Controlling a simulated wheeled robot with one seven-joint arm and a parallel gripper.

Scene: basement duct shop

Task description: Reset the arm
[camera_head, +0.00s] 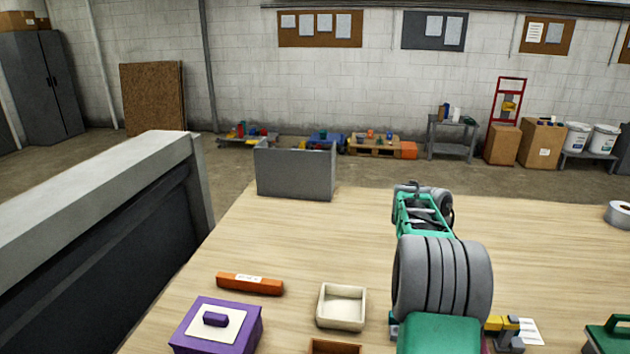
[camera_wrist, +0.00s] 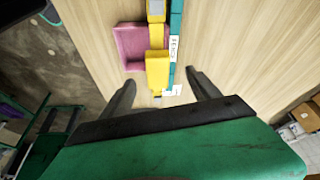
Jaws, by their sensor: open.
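My arm reaches over the wooden table (camera_head: 300,240) in the head view, with green and grey links at the right of centre. The arm hides its own gripper tips there. In the wrist view my gripper (camera_wrist: 160,88) shows two dark fingers spread apart with nothing held between them. Ahead of the fingers lie a yellow piece (camera_wrist: 157,68), a pink tray (camera_wrist: 130,45) and a teal bar with a white label (camera_wrist: 174,50). I cannot tell whether the fingers touch any of them.
On the table's near side are a purple box (camera_head: 240,328), an orange bar (camera_head: 250,284) and a cream tray (camera_head: 342,306). A grey upright bin (camera_head: 296,172) stands at the far edge. A tape roll (camera_head: 618,214) lies far right. The table's middle left is clear.

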